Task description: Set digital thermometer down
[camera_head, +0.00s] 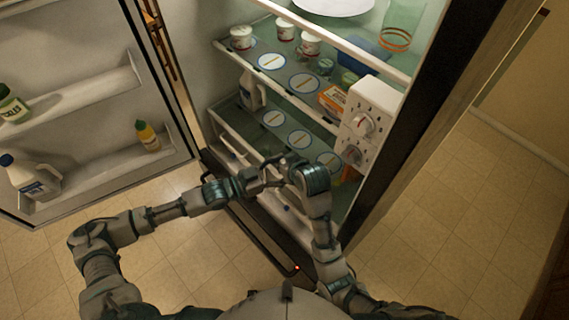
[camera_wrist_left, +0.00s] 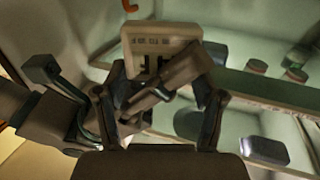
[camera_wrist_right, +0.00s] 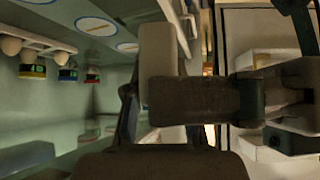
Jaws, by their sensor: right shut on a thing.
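The digital thermometer appears as a pale beige block with small dark marks on its face (camera_wrist_left: 152,38) in the left wrist view. A pale block (camera_wrist_right: 158,50), seemingly the same thermometer, sits between my right fingers in the right wrist view. My right gripper (camera_head: 284,166) is shut on it, just in front of the fridge shelves. My left gripper (camera_head: 264,179) is close beside it; in the left wrist view its fingers (camera_wrist_left: 158,110) stand apart, with dark parts of my right gripper crossing between them. I cannot make out the thermometer in the head view.
The fridge stands open, with its door (camera_head: 75,180) at left. Its shelves hold white tubs (camera_head: 241,37), round discs (camera_head: 272,61), an orange box (camera_head: 333,98) and a white jug (camera_head: 250,90). A white dial panel (camera_head: 370,112) is at right. Several discs leave narrow free gaps.

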